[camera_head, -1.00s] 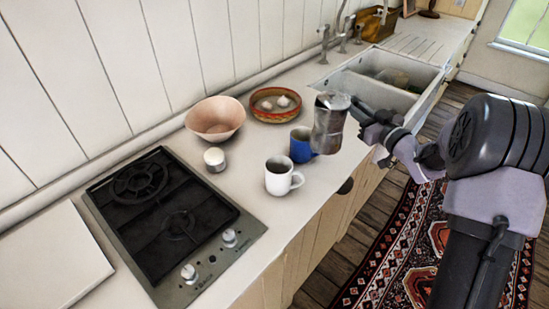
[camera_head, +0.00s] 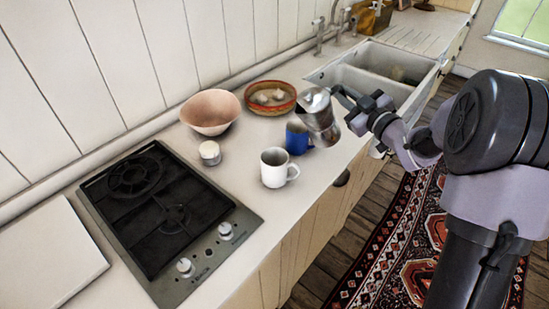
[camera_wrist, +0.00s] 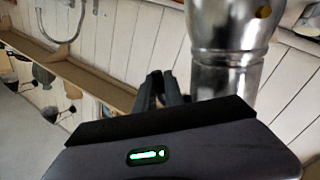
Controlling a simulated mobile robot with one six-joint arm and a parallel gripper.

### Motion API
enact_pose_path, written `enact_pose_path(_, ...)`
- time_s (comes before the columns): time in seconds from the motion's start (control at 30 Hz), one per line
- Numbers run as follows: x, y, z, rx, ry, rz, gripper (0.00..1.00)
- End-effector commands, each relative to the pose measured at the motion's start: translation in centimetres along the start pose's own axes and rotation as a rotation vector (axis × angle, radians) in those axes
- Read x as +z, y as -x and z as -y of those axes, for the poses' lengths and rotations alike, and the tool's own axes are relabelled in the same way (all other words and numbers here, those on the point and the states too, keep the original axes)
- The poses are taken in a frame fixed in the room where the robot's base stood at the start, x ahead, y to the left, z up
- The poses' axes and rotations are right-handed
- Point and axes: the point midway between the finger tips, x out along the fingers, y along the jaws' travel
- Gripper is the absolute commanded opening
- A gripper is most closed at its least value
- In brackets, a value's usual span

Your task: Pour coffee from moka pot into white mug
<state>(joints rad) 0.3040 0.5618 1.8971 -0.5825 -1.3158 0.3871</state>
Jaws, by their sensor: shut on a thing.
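The silver moka pot (camera_head: 318,112) is held by my gripper (camera_head: 347,98) in the air over the right part of the counter, right of the blue mug. It is tilted, its top leaning left toward the mugs. The pot's metal body also shows close up in the wrist view (camera_wrist: 228,50), beside my gripper's dark fingers (camera_wrist: 165,88). The white mug (camera_head: 273,170) stands upright on the counter, left of and below the pot, with its handle to the right. Its inside is only partly visible. No stream of coffee shows.
A blue mug (camera_head: 296,137) stands just behind the white mug, close to the pot. A small white-topped jar (camera_head: 210,153), a pink bowl (camera_head: 211,114) and a patterned dish (camera_head: 270,97) stand behind. The gas hob (camera_head: 165,215) is left and the sink (camera_head: 375,72) at the back right.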

Motion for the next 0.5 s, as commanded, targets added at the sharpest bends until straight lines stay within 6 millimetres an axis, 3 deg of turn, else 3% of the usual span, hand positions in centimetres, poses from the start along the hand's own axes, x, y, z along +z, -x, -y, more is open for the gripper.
enact_pose_path(0.33, -2.7, 0.0, 1.9, 0.001, 0.219, 0.004, 0.00)
enact_pose_path(0.5, -2.7, -0.1, 2.6, 0.001, 0.291, 0.005, 0.00)
